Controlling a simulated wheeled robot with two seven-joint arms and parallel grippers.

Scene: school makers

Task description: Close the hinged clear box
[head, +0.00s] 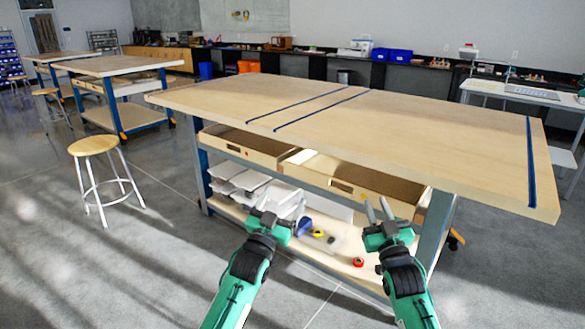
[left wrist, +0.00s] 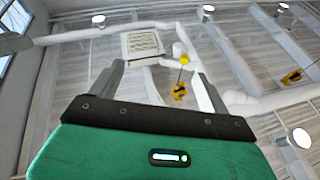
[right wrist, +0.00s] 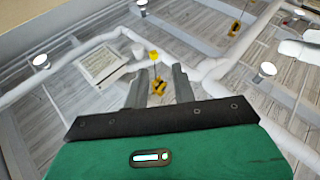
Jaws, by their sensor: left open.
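My left gripper (head: 281,203) is open and empty, held in front of the workbench's lower shelf. My right gripper (head: 377,203) is also raised in front of the bench, empty, with a narrower gap between its fingers. Both wrist views show fingers pointing up toward the ceiling, with nothing between the left fingers (left wrist: 160,75) or the right fingers (right wrist: 160,72). A pale, see-through shape (head: 326,243) on the lower shelf between the grippers may be the clear box. It is too small to tell its lid or hinge.
The wooden workbench (head: 420,120) has a bare top and open drawers (head: 245,145) under it. Its lower shelf holds white trays (head: 235,180), a blue item (head: 304,227), a yellow item (head: 318,234) and a red roll (head: 358,262). A stool (head: 93,146) stands left on open floor.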

